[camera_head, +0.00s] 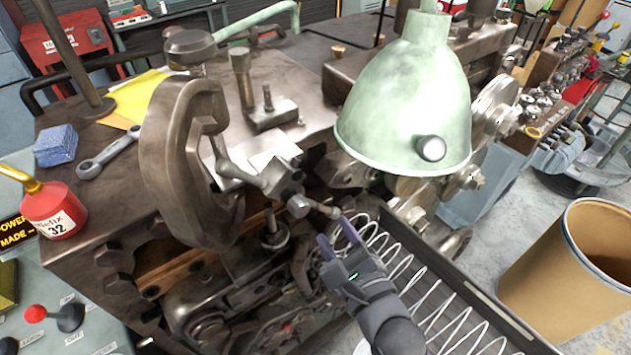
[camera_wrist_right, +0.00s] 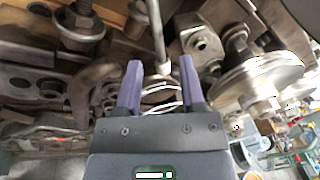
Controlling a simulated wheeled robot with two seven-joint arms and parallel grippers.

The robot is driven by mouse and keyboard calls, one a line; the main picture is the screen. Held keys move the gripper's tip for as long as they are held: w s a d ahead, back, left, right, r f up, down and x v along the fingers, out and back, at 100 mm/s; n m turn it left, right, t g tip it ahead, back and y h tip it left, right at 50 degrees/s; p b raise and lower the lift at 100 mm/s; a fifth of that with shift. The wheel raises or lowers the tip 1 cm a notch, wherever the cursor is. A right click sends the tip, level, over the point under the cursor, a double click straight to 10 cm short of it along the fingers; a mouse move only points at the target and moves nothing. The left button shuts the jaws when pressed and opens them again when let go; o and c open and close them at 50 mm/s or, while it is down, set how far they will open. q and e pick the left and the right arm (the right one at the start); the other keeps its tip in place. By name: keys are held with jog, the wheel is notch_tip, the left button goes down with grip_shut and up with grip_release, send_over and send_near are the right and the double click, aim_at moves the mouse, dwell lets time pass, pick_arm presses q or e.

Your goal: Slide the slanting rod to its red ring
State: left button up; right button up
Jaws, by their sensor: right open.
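The slanting metal rod (camera_head: 322,208) runs down to the right through a clamp block (camera_head: 285,184) at the middle of the machine. My right gripper (camera_head: 337,236) is open, its two purple fingers just below and beside the rod's lower end. In the right wrist view the rod (camera_wrist_right: 157,35) comes down from the top, and its tip lies between the open fingers (camera_wrist_right: 160,66). I cannot tell whether either finger touches it. I cannot make out a red ring on the rod in either view. My left gripper is not in view.
A wire spring (camera_head: 400,268) lies in a dark trough (camera_head: 480,290) beneath my right gripper. A pale green lamp shade (camera_head: 405,110) hangs close above right. A heavy curved casting (camera_head: 170,150) stands left. A red oil can (camera_head: 55,212) and a cardboard drum (camera_head: 545,262) are farther out.

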aim_at(316, 208)
jog(key=shift+w+a+r, duration=0.15)
jog(key=shift+w+a, duration=0.35)
jog(key=shift+w, duration=0.05)
jog(key=shift+w+a+r, duration=0.15)
jog(key=shift+w+a, duration=0.3)
jog(key=shift+w, duration=0.1)
jog(key=x, duration=0.3)
jog(key=shift+w+d+f, duration=0.1)
jog(key=shift+w+f, duration=0.15)
jog(key=shift+w, duration=0.05)
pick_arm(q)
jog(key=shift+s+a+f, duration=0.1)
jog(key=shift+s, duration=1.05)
pick_arm(e)
jog(key=shift+w+a+r, duration=0.1)
jog(key=shift+w+a, duration=0.1)
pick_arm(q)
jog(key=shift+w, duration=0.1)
pick_arm(e)
jog(key=shift+w, duration=0.1)
jog(key=c, duration=0.6)
grip_shut()
